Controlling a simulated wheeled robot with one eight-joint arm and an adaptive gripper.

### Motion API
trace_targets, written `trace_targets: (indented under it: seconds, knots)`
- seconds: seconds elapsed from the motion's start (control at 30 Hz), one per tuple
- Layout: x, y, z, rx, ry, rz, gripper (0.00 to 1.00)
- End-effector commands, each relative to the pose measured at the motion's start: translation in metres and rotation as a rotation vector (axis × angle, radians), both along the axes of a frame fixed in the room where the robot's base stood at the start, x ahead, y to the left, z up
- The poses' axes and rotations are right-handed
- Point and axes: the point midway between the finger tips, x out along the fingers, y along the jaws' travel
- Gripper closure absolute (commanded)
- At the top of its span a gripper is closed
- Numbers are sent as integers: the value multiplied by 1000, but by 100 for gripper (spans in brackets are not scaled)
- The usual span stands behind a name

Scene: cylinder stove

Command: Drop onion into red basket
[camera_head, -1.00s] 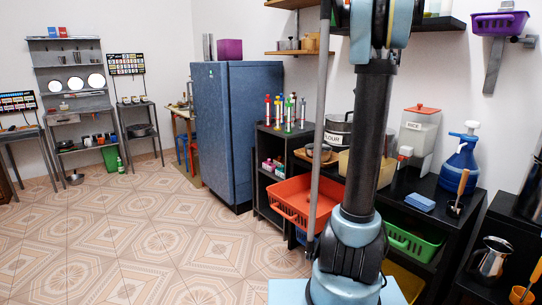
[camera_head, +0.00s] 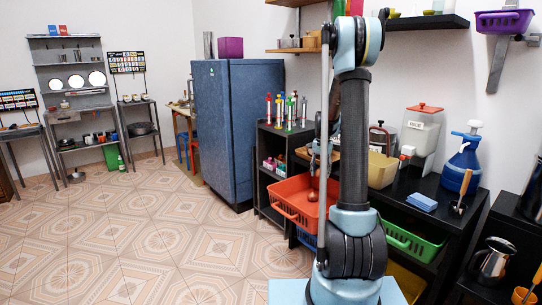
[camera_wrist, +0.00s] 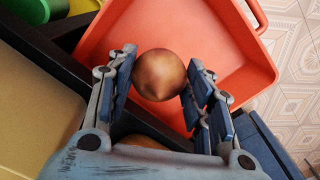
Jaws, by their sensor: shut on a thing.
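The onion (camera_wrist: 160,75) is round and brown and sits between the two fingertips of my gripper (camera_wrist: 160,69) in the wrist view. My gripper is shut on it. The red basket (camera_wrist: 225,35) lies below and behind the onion in that view, with its floor showing around it. In the head view the onion (camera_head: 313,196) shows over the red basket (camera_head: 285,204), just left of my arm. My arm covers the basket's right part. How high the onion hangs above the basket floor is hard to tell.
The basket sits out from a black shelf (camera_head: 272,182) beside the blue fridge (camera_head: 238,135). A tan bin (camera_head: 382,171), a rice container (camera_head: 422,130) and a blue spray bottle (camera_head: 463,165) stand right of my arm. A green basket (camera_head: 415,243) is lower down. Floor at left is clear.

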Motion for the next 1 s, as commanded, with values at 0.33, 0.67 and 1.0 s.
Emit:
trace_targets:
  seconds: [0.33, 0.67, 1.0]
  knots:
    - [28, 42, -65, 0, 0, 306, 78]
    - [33, 49, -77, 0, 0, 367, 78]
    - [31, 44, -90, 0, -1, 327, 78]
